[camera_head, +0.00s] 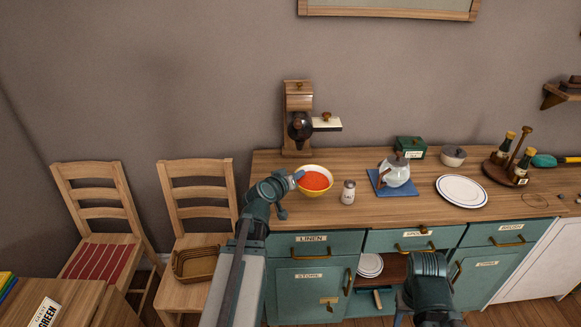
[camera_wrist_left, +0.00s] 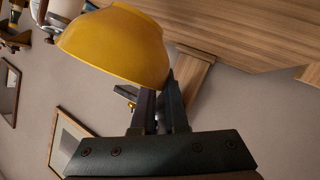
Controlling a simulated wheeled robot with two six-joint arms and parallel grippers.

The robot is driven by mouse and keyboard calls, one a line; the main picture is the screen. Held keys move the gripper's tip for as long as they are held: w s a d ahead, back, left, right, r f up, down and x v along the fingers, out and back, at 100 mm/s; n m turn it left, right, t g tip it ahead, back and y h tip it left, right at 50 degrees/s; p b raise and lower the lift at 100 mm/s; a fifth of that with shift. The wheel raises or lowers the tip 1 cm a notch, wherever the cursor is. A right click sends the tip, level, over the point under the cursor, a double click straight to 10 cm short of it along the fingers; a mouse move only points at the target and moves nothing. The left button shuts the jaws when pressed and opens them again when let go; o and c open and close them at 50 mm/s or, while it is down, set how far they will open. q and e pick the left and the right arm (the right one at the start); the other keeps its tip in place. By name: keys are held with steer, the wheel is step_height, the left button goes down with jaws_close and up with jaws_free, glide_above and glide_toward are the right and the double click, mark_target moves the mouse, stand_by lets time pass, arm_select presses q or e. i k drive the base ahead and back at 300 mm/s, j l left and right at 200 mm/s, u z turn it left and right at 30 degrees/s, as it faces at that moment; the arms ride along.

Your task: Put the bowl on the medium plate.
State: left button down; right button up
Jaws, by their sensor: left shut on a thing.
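In the left wrist view the fingers (camera_wrist_left: 160,98) pinch the edge of the bowl (camera_wrist_left: 115,45). I cannot tell whether the bowl touches the counter. A white plate (camera_head: 461,191) with a dark ring lies empty on the counter to the right. Part of my right arm shows at the bottom right; its fingertips cannot be made out.
A salt shaker (camera_head: 348,193) stands just right of the bowl. A coffee grinder (camera_head: 298,115) is behind; a bottle tray (camera_head: 497,172) is beyond the plate. White plates (camera_head: 370,262) sit in the open cabinet.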

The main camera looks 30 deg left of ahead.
mark_target(462, 190)
steer(key=u, duration=0.5)
steer(key=l+u, duration=0.15)
steer(key=u, duration=0.35)
steer(key=l+u, duration=0.1)
steer(key=u, duration=0.4)
steer(key=l+u, duration=0.1)
steer(key=u, duration=0.4)
steer(key=l+u, duration=0.1)
steer(key=u, duration=0.4)
steer(key=l+u, duration=0.1)
steer(key=u, duration=0.9)
steer(key=k+u, duration=0.1)
steer(key=u, duration=0.35)
steer(key=k+l, duration=0.1)
steer(key=k, duration=0.45)
steer(key=k+z, duration=0.2)
steer(key=z, duration=0.2)
steer(key=k+l+z, duration=0.15)
steer(key=z, duration=0.7)
steer(key=k+z, duration=0.1)
steer(key=z, duration=0.3)
steer(key=l+z, duration=0.1)
steer(key=z, duration=0.35)
steer(key=k+l+z, duration=0.1)
steer(key=z, duration=0.3)
steer(key=l+z, duration=0.1)
steer(key=z, duration=0.35)
